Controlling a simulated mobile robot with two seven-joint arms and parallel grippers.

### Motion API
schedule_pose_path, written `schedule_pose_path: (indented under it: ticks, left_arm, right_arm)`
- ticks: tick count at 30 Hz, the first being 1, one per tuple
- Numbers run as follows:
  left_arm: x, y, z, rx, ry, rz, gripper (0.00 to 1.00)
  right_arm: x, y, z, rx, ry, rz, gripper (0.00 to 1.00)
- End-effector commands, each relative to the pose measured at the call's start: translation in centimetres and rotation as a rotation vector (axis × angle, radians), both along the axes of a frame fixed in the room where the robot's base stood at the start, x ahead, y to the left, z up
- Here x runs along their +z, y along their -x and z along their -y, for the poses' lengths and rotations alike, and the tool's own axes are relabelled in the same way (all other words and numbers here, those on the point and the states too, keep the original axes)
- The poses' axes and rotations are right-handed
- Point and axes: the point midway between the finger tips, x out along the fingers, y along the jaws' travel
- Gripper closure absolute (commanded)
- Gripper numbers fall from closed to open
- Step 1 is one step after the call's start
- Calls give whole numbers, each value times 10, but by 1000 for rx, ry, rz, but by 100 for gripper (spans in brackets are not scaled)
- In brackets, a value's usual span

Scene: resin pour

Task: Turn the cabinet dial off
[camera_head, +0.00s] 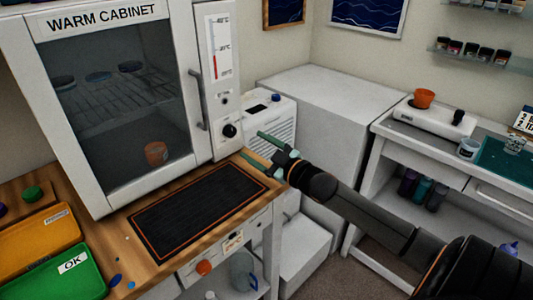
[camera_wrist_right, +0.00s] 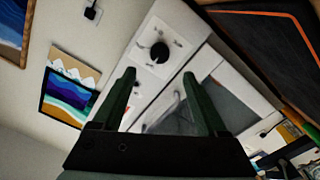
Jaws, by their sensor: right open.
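The warm cabinet (camera_head: 105,110) stands on the wooden bench at the left, with its glass door shut. Its black dial (camera_head: 230,130) sits low on the white control panel at the right of the door, below a red gauge. In the right wrist view the dial (camera_wrist_right: 160,52) shows ahead of the fingers, above the gap between them. My right gripper (camera_head: 260,150) is open and empty, below and right of the dial and apart from it. Its two green fingers also show in the wrist view (camera_wrist_right: 158,100). My left gripper is not in view.
A dark mat (camera_head: 197,208) with an orange border lies on the bench before the cabinet. The door handle (camera_head: 197,100) stands out just left of the panel. An orange tray (camera_head: 38,243) and a green tray (camera_head: 75,278) lie at the left. A white unit (camera_head: 270,120) stands behind my gripper.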

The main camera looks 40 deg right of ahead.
Motion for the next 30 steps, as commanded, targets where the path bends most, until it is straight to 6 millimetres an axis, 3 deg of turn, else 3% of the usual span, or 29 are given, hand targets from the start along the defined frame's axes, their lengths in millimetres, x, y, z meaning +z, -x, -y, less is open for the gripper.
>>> schedule_pose_path:
  ticks: [3, 10, 30]
  left_arm:
    - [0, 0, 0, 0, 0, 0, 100]
    - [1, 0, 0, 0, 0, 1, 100]
    - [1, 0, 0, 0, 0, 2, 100]
  right_arm:
    - [-1, 16, 1, 1, 1, -3, 24]
    - [0, 33, 2, 1, 1, 0, 24]
    - [1, 36, 3, 1, 1, 1, 24]
